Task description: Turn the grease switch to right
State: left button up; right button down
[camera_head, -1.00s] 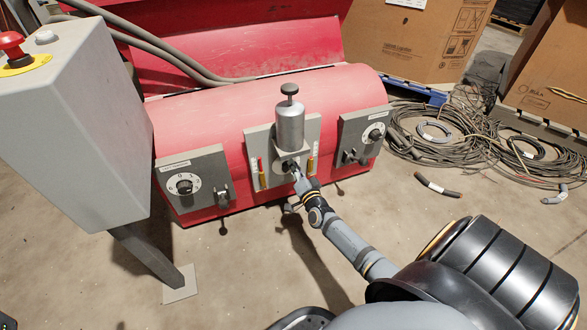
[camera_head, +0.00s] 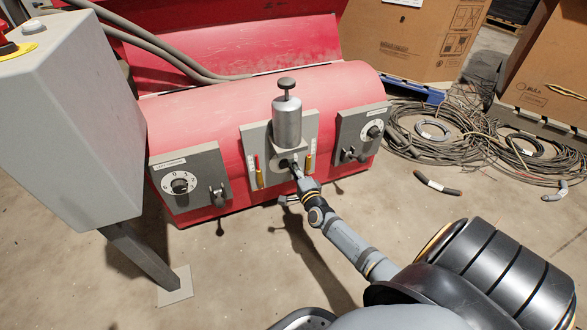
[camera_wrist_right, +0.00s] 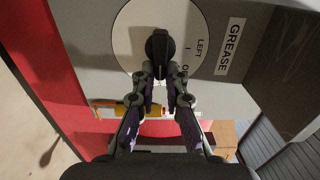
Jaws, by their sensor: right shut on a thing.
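The grease switch is a black knob (camera_wrist_right: 158,45) on a round white dial (camera_wrist_right: 128,40) in the right wrist view. A white label (camera_wrist_right: 229,47) reading GREASE and the word LEFT stand to the right of the knob in that view. My right gripper (camera_wrist_right: 160,78) is shut on the near end of the knob, one finger on each side. In the head view my right gripper (camera_head: 297,170) reaches the middle grey panel (camera_head: 253,140), below the metal grease canister (camera_head: 287,122), and largely hides the switch. My left gripper is not in view.
The red machine (camera_head: 225,115) also carries a left panel (camera_head: 203,160) with a dial and a right panel (camera_head: 352,128). A grey control box (camera_head: 75,120) stands at left. Cable coils (camera_head: 435,135) and a cardboard box (camera_head: 415,40) lie at right. The front floor has free room.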

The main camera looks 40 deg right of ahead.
jog(key=shift+f, duration=0.1)
dwell(0.4)
jog(key=c, duration=1.4)
grip_release()
jog(key=v, duration=1.2)
